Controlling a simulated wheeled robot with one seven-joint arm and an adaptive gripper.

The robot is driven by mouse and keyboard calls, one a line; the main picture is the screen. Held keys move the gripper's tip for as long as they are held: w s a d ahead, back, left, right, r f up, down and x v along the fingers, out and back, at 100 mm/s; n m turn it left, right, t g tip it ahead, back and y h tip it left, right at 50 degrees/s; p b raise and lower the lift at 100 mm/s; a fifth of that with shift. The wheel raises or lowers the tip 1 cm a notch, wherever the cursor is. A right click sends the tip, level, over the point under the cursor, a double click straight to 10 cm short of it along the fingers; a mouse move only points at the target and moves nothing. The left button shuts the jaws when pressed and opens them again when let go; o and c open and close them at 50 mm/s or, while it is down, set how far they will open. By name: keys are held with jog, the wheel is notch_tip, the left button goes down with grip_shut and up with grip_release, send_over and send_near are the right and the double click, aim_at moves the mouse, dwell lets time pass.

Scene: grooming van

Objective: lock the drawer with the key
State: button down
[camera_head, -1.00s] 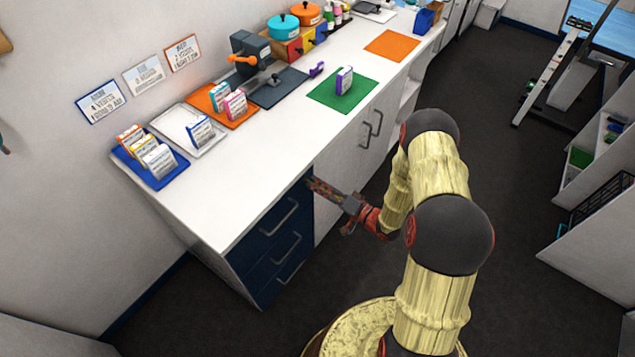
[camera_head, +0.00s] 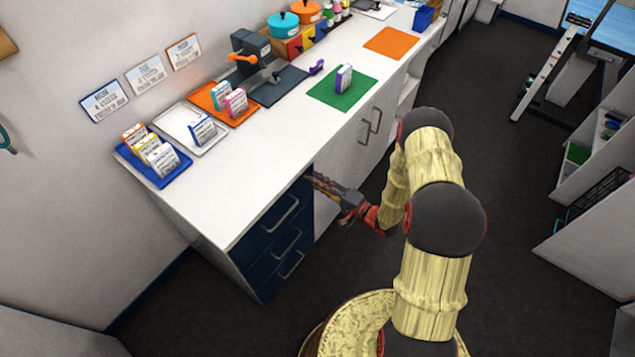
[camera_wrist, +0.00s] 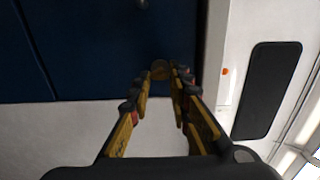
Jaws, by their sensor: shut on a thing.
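The dark blue drawer unit (camera_head: 272,268) is at the near end of the white counter, with its drawers looking closed. The top drawer (camera_head: 262,232) has a bar handle. My gripper (camera_head: 317,180) is at the upper right edge of the drawer front. In the wrist view my gripper (camera_wrist: 165,84) is shut on a small round brass-coloured piece, apparently the key (camera_wrist: 159,70), in front of the blue drawer face (camera_wrist: 100,55). The key's shaft and the keyhole are hidden, so I cannot tell whether the key is inserted. A small metal piece (camera_wrist: 141,4) shows at the top.
The white counter (camera_head: 262,178) overhangs close to my gripper. White cabinet doors with handles (camera_head: 371,124) stand to the right. Trays of small boxes, including a blue tray (camera_head: 178,176), and a green mat (camera_head: 325,96) lie on top.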

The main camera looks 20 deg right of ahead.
dwell(0.3)
jog(key=c, duration=1.6)
grip_release()
jog(key=shift+c, duration=0.2)
jog(key=shift+d, duration=0.1)
jog(key=v, duration=1.2)
jog(key=shift+f, duration=0.1)
